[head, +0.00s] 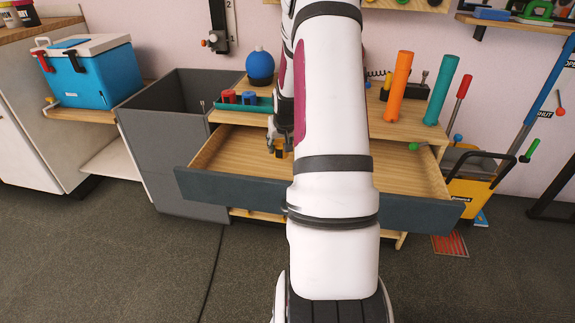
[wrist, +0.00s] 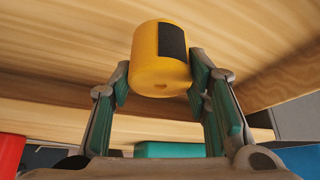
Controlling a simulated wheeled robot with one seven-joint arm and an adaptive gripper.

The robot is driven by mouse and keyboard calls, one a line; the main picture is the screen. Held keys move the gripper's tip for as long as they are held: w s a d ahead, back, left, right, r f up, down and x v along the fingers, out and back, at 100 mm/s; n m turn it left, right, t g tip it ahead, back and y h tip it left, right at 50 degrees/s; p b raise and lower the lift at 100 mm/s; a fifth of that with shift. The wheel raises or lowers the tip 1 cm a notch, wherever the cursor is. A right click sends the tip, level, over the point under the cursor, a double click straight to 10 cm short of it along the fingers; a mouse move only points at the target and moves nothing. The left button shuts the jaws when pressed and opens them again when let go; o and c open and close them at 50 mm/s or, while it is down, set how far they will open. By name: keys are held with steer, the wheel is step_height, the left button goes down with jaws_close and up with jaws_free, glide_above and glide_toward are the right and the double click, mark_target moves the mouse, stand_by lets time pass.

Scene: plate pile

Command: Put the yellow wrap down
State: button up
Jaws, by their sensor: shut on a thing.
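The yellow wrap (wrist: 150,68) is a short yellow cylinder with a dark patch, seen in the wrist view. My gripper (wrist: 161,82) is shut on it, with a green-padded finger on each side. In the head view my gripper (head: 281,142) is at the left half of the open drawer (head: 228,158), and my arm hides most of it. Only a small bit of yellow shows there. Whether the wrap touches the drawer's floor I cannot tell.
The drawer has a dark front (head: 235,190) and a bare wooden floor where visible. On the worktop above stand an orange cylinder (head: 398,75), a green cylinder (head: 440,90), a blue ball (head: 260,65) and a teal tray (head: 230,106). A grey bin (head: 165,150) is at left.

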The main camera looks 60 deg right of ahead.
mark_target(281, 158)
steer(key=shift+f+b, duration=1.1)
steer(key=shift+f, duration=1.85)
steer(key=shift+f, duration=0.2)
steer(key=o, duration=1.1)
steer(key=shift+o, duration=0.2)
steer(key=shift+r, duration=0.1)
